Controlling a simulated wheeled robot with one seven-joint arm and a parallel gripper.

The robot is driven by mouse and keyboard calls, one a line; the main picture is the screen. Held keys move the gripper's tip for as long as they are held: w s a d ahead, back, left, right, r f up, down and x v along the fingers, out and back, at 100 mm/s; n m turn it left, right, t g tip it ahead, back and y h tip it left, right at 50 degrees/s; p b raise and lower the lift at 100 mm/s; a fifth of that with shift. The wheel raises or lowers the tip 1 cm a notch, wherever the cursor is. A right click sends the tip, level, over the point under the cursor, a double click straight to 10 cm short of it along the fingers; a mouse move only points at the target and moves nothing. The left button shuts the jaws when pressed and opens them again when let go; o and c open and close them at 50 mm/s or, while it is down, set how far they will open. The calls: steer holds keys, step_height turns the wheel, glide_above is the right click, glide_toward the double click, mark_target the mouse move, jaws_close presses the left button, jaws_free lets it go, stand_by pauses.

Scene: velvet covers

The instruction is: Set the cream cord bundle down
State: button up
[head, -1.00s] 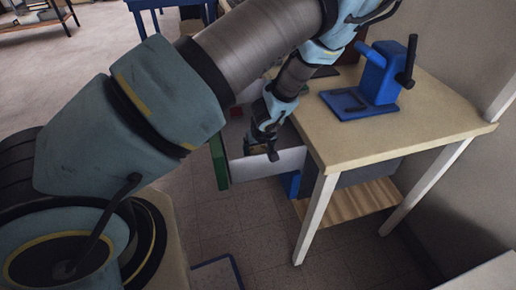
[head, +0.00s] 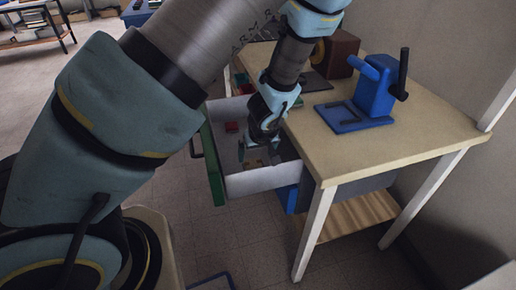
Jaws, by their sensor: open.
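A small tan patch (head: 252,163) shows low at the fingertips. It may be the cream cord bundle, but it is too small and too covered by the fingers to be sure. I cannot tell whether it touches the fingers.
The wooden table (head: 405,135) carries a blue press-like tool (head: 373,88) and a brown box (head: 337,52). The table's left edge is close beside my gripper. Tiled floor lies left of the drawer.

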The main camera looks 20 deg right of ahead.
steer(key=v, duration=0.4)
steer(key=shift+s+r, duration=0.1)
steer(key=shift+r, duration=0.2)
steer(key=w+a+r+n+g+p, duration=0.15)
steer(key=a+r, duration=0.25)
steer(key=a, duration=0.4)
steer(key=w+a+r+m+g, duration=0.1)
steer(key=w+a+r, duration=0.2)
steer(key=a+r, duration=0.35)
steer(key=s+a+r, duration=0.1)
steer(key=a+r, duration=0.2)
steer(key=a, duration=0.4)
steer(key=s+a+r+p, duration=0.1)
steer(key=a+r, duration=0.3)
steer(key=a, duration=0.4)
steer(key=shift+s, duration=0.3)
